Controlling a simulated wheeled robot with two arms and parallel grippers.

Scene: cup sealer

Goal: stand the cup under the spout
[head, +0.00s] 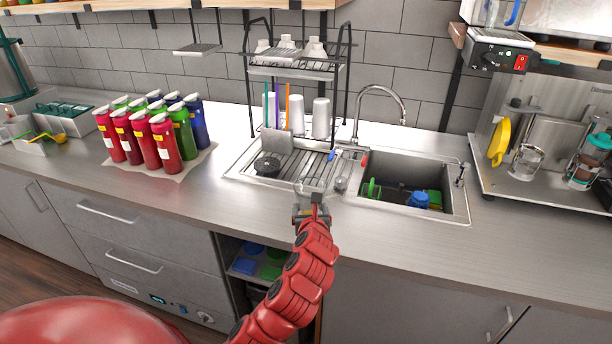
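A clear, see-through cup (309,187) shows faintly at the front right of the sink's drainboard, directly beyond my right gripper (312,208). The gripper reaches up from the bottom of the head view and overlaps the cup's near side. Its fingertips are small and partly hidden, so I cannot tell whether they hold the cup or only stand beside it. A curved metal tap (382,92) rises behind the sink, its spout end hanging over the basin, to the right of and beyond the gripper. My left gripper is not in view.
The sink basin (415,205) holds green and blue items. A black dish rack (295,68) stands over the drainboard. Several red, green and blue bottles (152,134) stand at left. A machine (545,120) with jars stands at right. The counter right of the basin is clear.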

